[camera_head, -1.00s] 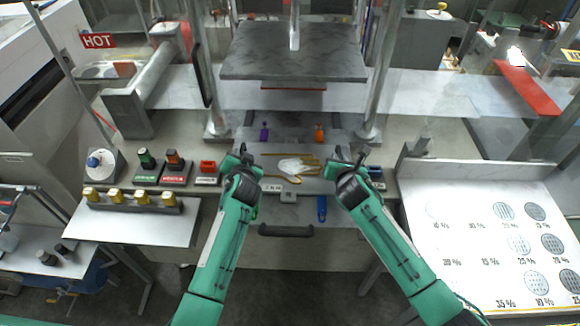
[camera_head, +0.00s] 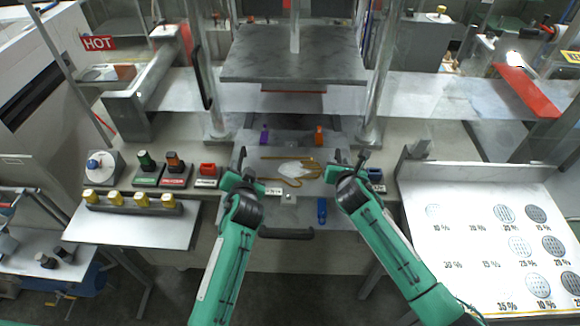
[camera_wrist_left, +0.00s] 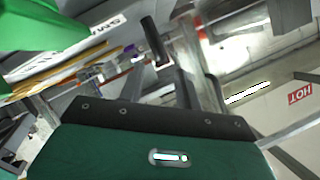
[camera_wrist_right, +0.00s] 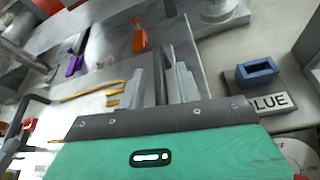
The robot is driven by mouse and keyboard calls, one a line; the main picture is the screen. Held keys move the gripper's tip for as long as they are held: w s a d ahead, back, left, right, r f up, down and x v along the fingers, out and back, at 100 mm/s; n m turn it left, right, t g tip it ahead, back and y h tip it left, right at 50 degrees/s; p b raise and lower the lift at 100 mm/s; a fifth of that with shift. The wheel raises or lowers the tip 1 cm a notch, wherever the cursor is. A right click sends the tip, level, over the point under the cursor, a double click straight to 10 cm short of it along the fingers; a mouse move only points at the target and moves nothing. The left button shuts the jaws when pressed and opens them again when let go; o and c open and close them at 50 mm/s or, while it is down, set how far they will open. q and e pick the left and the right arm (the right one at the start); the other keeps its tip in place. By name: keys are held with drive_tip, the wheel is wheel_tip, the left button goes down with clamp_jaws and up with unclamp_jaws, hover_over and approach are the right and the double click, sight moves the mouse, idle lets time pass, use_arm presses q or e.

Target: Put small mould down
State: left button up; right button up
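The small mould (camera_head: 265,158) is a pale flat plate carrying a gold hand-shaped outline (camera_head: 294,183) with a whitish blob (camera_head: 292,169). It lies level below the press, at the middle of the bench. My left gripper (camera_head: 238,180) is at the plate's left front corner, and my right gripper (camera_head: 347,165) is at its right side. In the right wrist view the grey fingers (camera_wrist_right: 168,84) stand close together at the plate's edge; what is between them is unclear.
A purple item (camera_head: 264,135) and an orange item (camera_head: 319,135) stand behind the plate. A blue item (camera_head: 322,211) lies in front. Coloured blocks, including a red one (camera_head: 207,169), stand left. The press plate (camera_head: 293,55) hangs above. A white panel (camera_head: 470,255) is right.

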use_arm(q)
drive_tip(key=v, duration=0.5)
drive_tip(key=shift+s, duration=0.15)
drive_tip(key=shift+r, duration=0.1)
use_arm(e)
drive_tip(key=a+v, duration=0.1)
drive_tip(key=v, duration=1.1)
drive_tip(key=shift+d, duration=0.45)
